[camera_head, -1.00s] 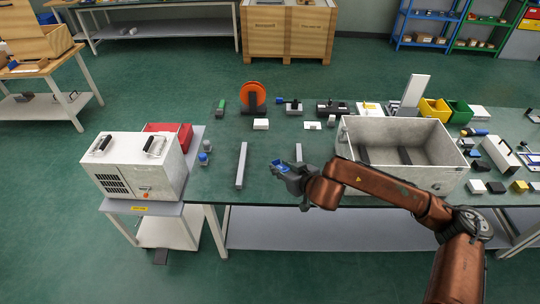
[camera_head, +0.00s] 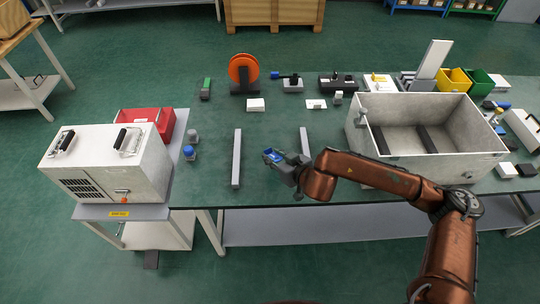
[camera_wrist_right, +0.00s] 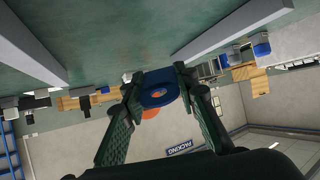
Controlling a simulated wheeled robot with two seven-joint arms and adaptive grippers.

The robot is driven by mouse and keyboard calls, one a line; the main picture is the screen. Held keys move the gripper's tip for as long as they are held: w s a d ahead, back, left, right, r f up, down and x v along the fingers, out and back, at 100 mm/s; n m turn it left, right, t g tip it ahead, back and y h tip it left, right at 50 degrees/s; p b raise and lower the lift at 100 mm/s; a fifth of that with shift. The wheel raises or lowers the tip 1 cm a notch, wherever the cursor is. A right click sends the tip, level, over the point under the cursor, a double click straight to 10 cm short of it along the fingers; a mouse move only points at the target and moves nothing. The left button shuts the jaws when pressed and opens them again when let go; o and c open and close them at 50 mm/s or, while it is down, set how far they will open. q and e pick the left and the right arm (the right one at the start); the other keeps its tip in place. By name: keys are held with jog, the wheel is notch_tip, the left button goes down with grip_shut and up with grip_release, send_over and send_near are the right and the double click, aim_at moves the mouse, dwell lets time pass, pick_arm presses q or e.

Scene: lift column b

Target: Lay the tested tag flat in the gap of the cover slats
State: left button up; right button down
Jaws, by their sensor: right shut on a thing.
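My right gripper (camera_head: 277,162) is shut on a small blue tag (camera_head: 272,155), held at the front of the green bench between two grey slats. The left slat (camera_head: 237,158) lies lengthwise from front to back, left of the gripper. The right slat (camera_head: 304,139) lies roughly parallel to it, its near end hidden by my right gripper and arm. The wrist view shows the slats on either side, (camera_wrist_right: 35,45) and (camera_wrist_right: 232,28). My left gripper is not in view.
A large grey crate (camera_head: 432,168) stands close right, behind my right arm. A white machine (camera_head: 105,165) and a red bin (camera_head: 150,122) stand left. An orange reel (camera_head: 243,68) and several small parts line the back. The bench between the slats is bare.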

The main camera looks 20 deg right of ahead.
jog(key=shift+f, duration=0.6)
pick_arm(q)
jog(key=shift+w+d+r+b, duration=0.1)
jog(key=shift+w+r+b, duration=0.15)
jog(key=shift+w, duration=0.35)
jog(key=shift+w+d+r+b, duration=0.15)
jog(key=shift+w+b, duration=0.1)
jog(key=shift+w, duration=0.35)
pick_arm(e)
jog(key=shift+f, duration=1.35)
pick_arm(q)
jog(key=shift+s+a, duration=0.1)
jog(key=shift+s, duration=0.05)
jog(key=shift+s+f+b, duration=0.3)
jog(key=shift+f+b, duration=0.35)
pick_arm(e)
jog(key=shift+f, duration=0.8)
jog(key=c, duration=1.4)
grip_release()
jog(key=shift+c, duration=0.2)
jog(key=shift+r, duration=0.1)
